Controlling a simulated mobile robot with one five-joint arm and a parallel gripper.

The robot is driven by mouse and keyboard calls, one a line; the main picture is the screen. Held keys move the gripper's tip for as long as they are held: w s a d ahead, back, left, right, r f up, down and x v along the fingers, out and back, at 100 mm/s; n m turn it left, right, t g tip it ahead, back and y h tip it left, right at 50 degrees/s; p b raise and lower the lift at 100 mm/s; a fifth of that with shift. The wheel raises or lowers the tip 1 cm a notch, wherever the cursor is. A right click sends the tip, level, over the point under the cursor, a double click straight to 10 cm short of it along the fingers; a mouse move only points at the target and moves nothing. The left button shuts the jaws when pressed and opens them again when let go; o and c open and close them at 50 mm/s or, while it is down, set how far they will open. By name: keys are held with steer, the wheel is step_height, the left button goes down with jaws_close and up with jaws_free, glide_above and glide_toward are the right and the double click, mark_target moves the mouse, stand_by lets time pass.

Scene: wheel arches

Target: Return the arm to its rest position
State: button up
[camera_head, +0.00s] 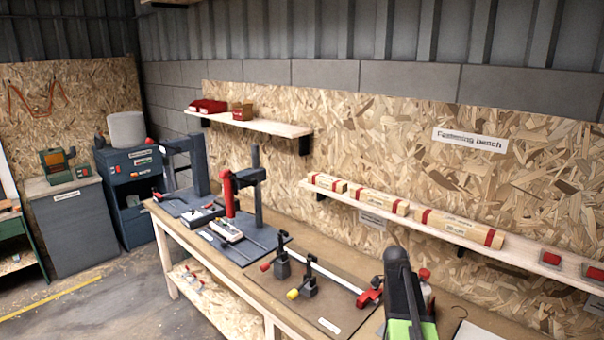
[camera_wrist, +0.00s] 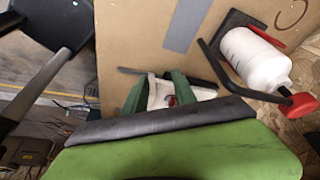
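My arm's green and dark grey end (camera_head: 408,300) stands at the bottom right of the head view, over the near end of the workbench (camera_head: 340,262). In the wrist view its green body fills the bottom. Two green finger-like parts of my gripper (camera_wrist: 160,92) show beyond the dark edge, with a white piece between or behind them. I cannot tell whether they touch it. The fingertips are not clear in either view.
A white bottle (camera_wrist: 255,58) with a red cap lies close to the right in the wrist view. Clamps (camera_head: 308,283) and a red-handled bar clamp (camera_head: 368,297) stand left of my arm. A shelf (camera_head: 480,250) with wooden blocks is on the wall behind. Open floor (camera_head: 110,305) lies left.

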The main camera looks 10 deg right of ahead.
steer(key=s+a+f+n+y+b, duration=0.1)
steer(key=a+f+n, duration=0.1)
steer(key=a+n, duration=0.5)
steer(key=s+a+f+n+t+y+b, duration=0.1)
steer(key=s+a+f+n+b, duration=0.1)
steer(key=a+n, duration=0.6)
steer(key=s+a+f+n+y+b, duration=0.1)
steer(key=a+n, duration=0.6)
steer(key=a, duration=0.9)
step_height(320, 180, down, 3)
steer(key=shift+s+a+r+n+t+y+b, duration=0.1)
steer(key=shift+s+a+n+t+y+b, duration=0.15)
steer(key=shift+n+t+b, duration=0.2)
steer(key=shift+w, duration=0.15)
